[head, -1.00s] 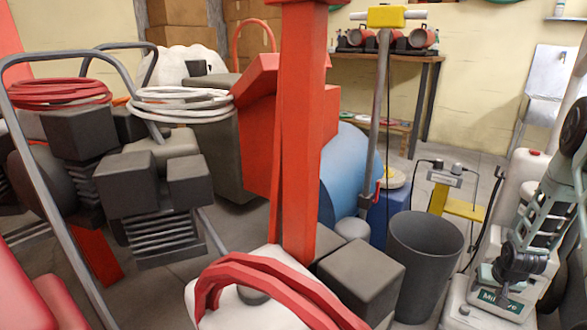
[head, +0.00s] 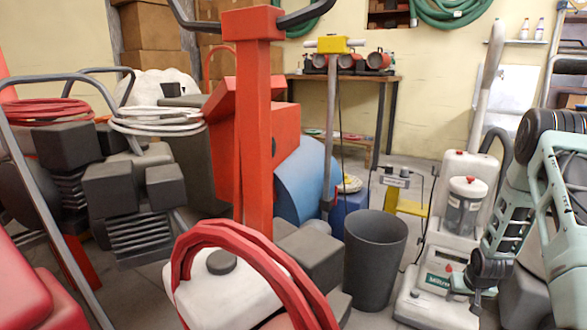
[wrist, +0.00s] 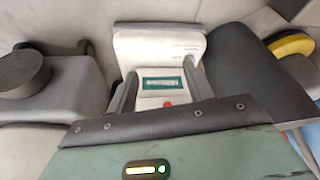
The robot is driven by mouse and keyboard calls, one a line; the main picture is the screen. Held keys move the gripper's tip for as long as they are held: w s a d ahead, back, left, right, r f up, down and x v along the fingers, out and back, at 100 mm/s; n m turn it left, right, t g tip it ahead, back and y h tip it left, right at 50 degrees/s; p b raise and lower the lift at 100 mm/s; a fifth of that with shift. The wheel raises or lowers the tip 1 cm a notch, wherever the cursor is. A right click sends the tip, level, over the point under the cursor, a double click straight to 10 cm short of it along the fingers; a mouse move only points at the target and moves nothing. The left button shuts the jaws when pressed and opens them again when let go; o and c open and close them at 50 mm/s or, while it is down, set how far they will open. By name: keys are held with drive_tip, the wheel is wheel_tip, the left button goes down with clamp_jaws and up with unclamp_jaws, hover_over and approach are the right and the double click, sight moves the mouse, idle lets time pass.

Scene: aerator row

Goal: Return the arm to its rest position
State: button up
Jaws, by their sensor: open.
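My arm, pale green and black, comes in from the right edge of the head view. My gripper (head: 476,294) hangs at its end, small and dark, beside the white base of an upright floor machine (head: 435,290). In the wrist view my gripper (wrist: 160,88) shows two grey fingers, apart, with nothing held between them. The machine's white base with its green label (wrist: 162,84) is seen beyond the fingers. I cannot tell the exact gap between gripper and machine.
A dark grey bin (head: 374,262) stands left of the machine. A red post (head: 255,130), a white container with red hoses (head: 215,290) and grey-block machines (head: 135,190) crowd the left and middle. A workbench (head: 345,85) stands behind. Some floor shows around the bin.

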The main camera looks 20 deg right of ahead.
drive_tip(key=w+a+r+n+y, duration=0.1)
drive_tip(key=w+a+r+n, duration=0.1)
drive_tip(key=a+r, duration=1)
drive_tip(key=w+a+r+n, duration=0.1)
drive_tip(key=a+r+n, duration=0.1)
drive_tip(key=a+r, duration=0.9)
drive_tip(key=s+a+r+n+g+y+p, duration=0.1)
drive_tip(key=s+a+r+n, duration=0.2)
drive_tip(key=s+a, duration=0.6)
drive_tip(key=s+a+r+n+g, duration=0.1)
drive_tip(key=s+a+r+n, duration=0.3)
drive_tip(key=a, duration=0.8)
drive_tip(key=s+a+r+n+g+y+p, duration=0.1)
drive_tip(key=s+a+r+n+g, duration=0.15)
drive_tip(key=s+a, duration=0.75)
wheel_tip(320, 180, up, 37)
drive_tip(key=w+a+p, duration=0.1)
drive_tip(key=p, duration=3.7)
drive_tip(key=shift+n+t, duration=0.45)
